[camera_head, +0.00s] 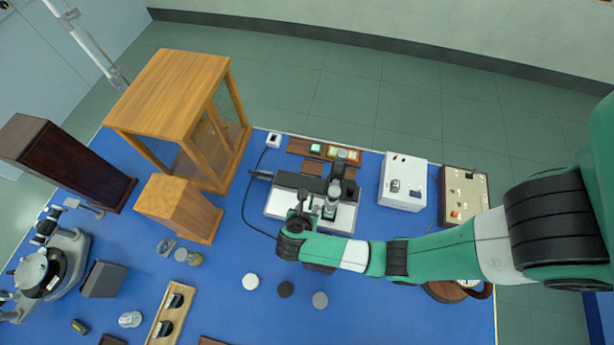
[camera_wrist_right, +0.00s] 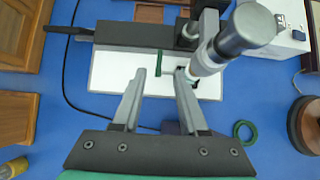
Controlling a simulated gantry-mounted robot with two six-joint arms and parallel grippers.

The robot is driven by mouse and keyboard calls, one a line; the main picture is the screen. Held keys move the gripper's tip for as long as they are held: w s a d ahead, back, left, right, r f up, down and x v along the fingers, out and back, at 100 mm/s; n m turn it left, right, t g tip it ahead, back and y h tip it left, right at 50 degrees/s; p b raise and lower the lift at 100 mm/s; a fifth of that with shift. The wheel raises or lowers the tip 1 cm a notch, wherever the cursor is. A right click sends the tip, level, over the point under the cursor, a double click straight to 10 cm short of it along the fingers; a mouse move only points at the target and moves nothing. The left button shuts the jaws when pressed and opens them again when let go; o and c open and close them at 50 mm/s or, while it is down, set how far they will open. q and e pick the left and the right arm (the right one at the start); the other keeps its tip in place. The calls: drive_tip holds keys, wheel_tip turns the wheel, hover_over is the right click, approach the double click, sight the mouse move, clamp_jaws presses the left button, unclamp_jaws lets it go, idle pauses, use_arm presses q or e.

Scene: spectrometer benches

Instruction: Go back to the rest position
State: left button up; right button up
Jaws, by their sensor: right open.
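My right gripper (camera_head: 301,207) reaches in from the right in the head view, over the front of a bench instrument (camera_head: 285,206) with a white base, black body and upright grey tube. In the right wrist view the gripper (camera_wrist_right: 160,78) is open, its two fingers apart above the white base. A thin green strip (camera_wrist_right: 159,62) shows between the fingertips, and I cannot tell its height relative to them. The instrument's grey tube (camera_wrist_right: 230,45) stands close beside the right-hand finger. My left gripper is not in view.
A white box (camera_head: 402,182) and a brown panel with knobs (camera_head: 464,194) stand right of the instrument. A wooden case (camera_head: 172,88) stands left. Several discs lie in front, including a white disc (camera_head: 250,281). A green ring (camera_wrist_right: 243,132) lies on the blue table.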

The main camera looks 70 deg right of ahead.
drive_tip(key=shift+a+r, duration=0.45)
drive_tip(key=shift+r, duration=0.1)
